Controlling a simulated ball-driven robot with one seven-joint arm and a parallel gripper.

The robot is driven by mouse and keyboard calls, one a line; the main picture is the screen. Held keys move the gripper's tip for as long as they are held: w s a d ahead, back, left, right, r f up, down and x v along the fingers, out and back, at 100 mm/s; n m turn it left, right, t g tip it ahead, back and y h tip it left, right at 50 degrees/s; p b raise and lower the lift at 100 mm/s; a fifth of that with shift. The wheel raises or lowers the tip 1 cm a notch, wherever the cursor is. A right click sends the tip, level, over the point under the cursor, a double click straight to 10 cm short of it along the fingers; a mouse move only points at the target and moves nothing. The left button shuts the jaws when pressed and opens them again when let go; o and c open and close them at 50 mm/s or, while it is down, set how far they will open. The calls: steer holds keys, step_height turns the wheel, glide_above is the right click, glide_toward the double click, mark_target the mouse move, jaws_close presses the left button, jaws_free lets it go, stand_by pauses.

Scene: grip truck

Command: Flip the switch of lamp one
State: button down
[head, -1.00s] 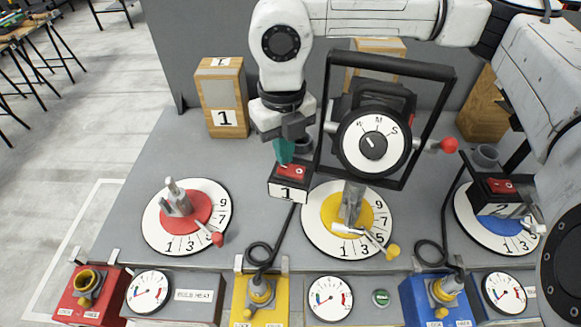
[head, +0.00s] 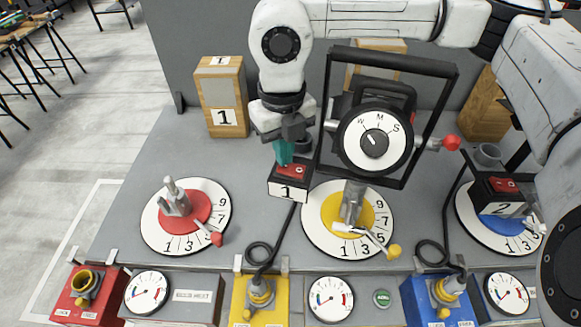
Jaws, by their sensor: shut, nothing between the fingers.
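The switch of lamp one is a red rocker (head: 292,171) on top of a black box with a white label "1" (head: 288,191), in the middle of the head view. My gripper (head: 284,160) points down with teal fingers closed together. Its tips are at the back left edge of the red rocker and seem to touch it or hover just over it; I cannot tell which. The lamp one box (head: 222,97), wooden with a pale panel and the number 1, stands at the back left. The panel looks unlit.
A black frame with a dial (head: 375,145) stands just right of my gripper. A second switch box "2" (head: 503,193) is at the right. Numbered red (head: 187,213) and yellow (head: 330,213) dials flank the switch. Free grey table lies left of it.

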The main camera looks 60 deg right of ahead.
steer(key=shift+s+f+b, duration=0.15)
steer(key=shift+f+b, duration=0.9)
steer(key=shift+f, duration=0.15)
steer(key=shift+a+r, duration=0.1)
steer(key=shift+r+p, duration=1.45)
steer(key=shift+r, duration=2.25)
